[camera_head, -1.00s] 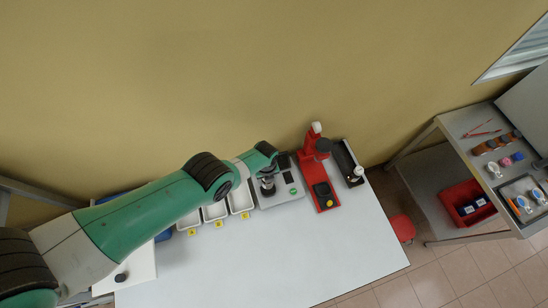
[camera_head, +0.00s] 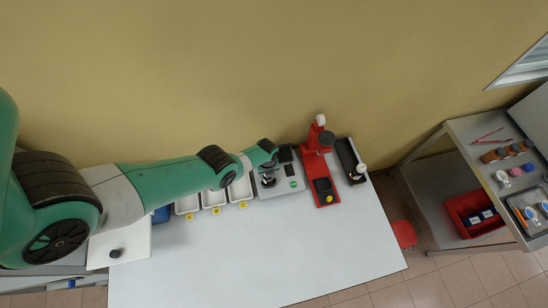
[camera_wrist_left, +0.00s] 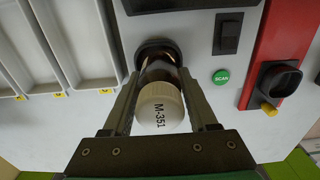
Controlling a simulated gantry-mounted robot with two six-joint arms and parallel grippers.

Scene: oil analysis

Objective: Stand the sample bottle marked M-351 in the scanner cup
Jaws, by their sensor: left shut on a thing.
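The sample bottle marked M-351 (camera_wrist_left: 159,108) has a white cap and a dark amber body. In the left wrist view my left gripper (camera_wrist_left: 162,85) is shut on it, one finger on each side. The far end of the bottle is at the black scanner cup (camera_wrist_left: 150,46), seemingly inside its ring; how deep it sits is hidden. In the head view my left gripper (camera_head: 268,179) is over the grey scanner (camera_head: 284,190), which has a dark screen and a green SCAN button (camera_wrist_left: 220,77). My right gripper is in neither view.
A red stand (camera_head: 330,198) is right of the scanner, with a black tray (camera_head: 342,150) beyond it. White trays (camera_head: 239,192) with yellow tags are left of the scanner. The table's front area (camera_head: 250,255) is clear. A side bench stands at far right.

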